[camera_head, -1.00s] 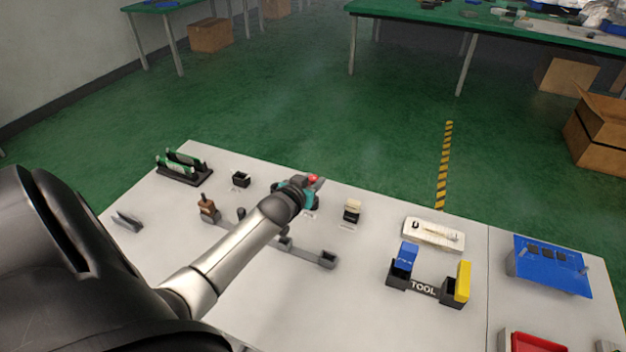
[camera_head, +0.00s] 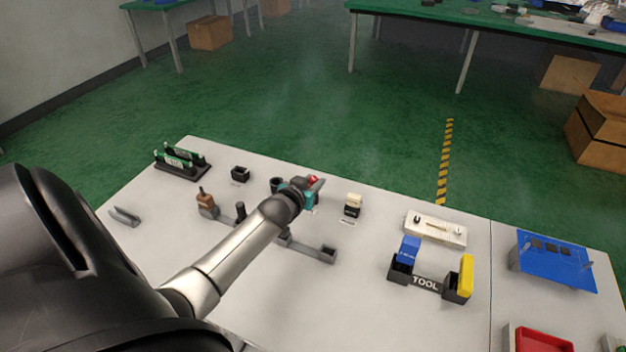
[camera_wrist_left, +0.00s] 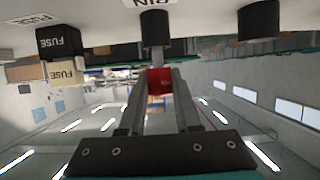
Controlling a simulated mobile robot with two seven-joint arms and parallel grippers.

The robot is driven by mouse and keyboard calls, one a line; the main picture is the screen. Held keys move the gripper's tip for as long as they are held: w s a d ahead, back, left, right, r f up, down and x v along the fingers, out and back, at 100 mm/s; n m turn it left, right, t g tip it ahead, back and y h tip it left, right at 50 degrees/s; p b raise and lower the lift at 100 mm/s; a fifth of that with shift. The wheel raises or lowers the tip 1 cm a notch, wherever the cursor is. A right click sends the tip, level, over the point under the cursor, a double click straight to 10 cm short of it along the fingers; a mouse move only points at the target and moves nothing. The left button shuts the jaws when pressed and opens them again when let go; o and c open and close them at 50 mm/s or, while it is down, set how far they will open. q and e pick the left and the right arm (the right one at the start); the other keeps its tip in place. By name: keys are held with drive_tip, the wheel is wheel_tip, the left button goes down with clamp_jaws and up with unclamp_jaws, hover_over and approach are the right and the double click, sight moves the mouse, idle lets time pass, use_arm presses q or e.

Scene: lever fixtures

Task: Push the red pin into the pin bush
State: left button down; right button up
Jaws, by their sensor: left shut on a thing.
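The red pin (camera_wrist_left: 158,82) is between the fingers of my left gripper (camera_wrist_left: 160,85) in the left wrist view, which looks upside down. Its grey shaft (camera_wrist_left: 156,58) lines up with the black pin bush (camera_wrist_left: 155,27) and reaches its mouth; how deep it sits I cannot tell. In the head view the red top of the pin (camera_head: 313,181) shows at the tip of my left gripper (camera_head: 311,184), at the back of the white table. The bush is not clear there, as the gripper covers that spot. My right gripper is not in view.
Another black cylinder (camera_wrist_left: 258,20) stands beside the bush. The fuse block (camera_head: 352,205) is just right of my gripper. A TOOL holder (camera_head: 426,284) stands further right. The front middle of the table is clear.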

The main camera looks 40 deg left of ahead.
use_arm(q)
drive_tip(key=shift+f, duration=0.25)
drive_tip(key=c, duration=0.5)
unclamp_jaws()
drive_tip(key=shift+s, duration=0.1)
drive_tip(key=p+v, duration=0.3)
drive_tip(key=v, duration=1.2)
drive_tip(key=shift+r+p, duration=0.1)
drive_tip(key=shift+p, duration=0.3)
